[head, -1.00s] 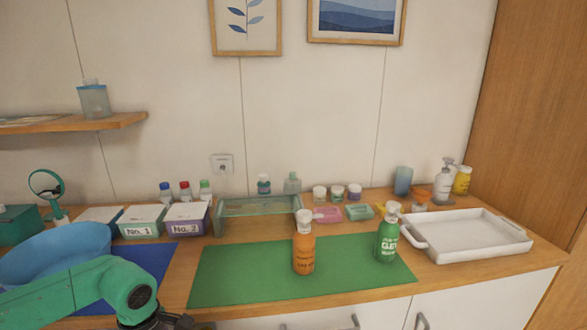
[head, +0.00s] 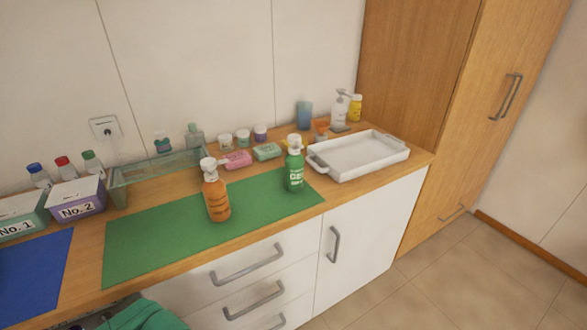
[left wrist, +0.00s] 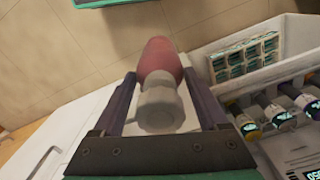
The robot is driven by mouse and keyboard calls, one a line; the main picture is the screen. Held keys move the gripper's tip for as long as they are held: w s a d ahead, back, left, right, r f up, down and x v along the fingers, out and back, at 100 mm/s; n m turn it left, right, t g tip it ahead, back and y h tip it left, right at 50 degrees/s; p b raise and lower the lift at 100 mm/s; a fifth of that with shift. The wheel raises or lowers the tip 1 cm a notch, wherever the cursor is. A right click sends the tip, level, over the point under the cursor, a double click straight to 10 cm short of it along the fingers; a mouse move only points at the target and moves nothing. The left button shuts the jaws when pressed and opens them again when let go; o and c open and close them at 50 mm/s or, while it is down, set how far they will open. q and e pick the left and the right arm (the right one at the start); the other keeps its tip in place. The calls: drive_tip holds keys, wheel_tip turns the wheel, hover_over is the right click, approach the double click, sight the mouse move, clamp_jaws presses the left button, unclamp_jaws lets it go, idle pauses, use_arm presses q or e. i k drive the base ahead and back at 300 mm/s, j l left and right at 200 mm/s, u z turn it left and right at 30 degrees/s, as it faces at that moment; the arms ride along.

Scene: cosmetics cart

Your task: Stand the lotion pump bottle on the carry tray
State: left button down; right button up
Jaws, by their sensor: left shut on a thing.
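In the head view the white carry tray (head: 372,167) lies at the right end of the counter and looks empty. A white pump bottle (head: 340,108) stands upright behind it. In the left wrist view my left gripper (left wrist: 160,98) is shut on a pinkish-red item (left wrist: 160,60) with a pale grey cap-like end towards the camera; I cannot tell whether this is the lotion pump bottle. In the head view only a green piece of my arm shows at the bottom left. My right gripper is not in view.
An orange bottle (head: 216,195) and a green bottle (head: 294,170) stand on the green mat (head: 150,240), left of the tray. A yellow bottle (head: 355,108) and a blue cup (head: 304,114) stand behind the tray. The wrist view shows a white container (left wrist: 290,50) holding several items.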

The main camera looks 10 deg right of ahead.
sight(347, 160)
drive_tip(key=i+l, duration=0.1)
drive_tip(key=l, duration=0.3)
drive_tip(key=i+l, duration=0.1)
drive_tip(key=l, duration=0.3)
drive_tip(key=i+l, duration=0.15)
drive_tip(key=l, duration=0.25)
drive_tip(key=i+l, duration=0.1)
drive_tip(key=l, duration=0.25)
drive_tip(key=i+l, duration=0.1)
drive_tip(key=l, duration=0.3)
drive_tip(key=i+l, duration=0.1)
drive_tip(key=l, duration=0.3)
drive_tip(key=i+l, duration=0.1)
drive_tip(key=l, duration=0.3)
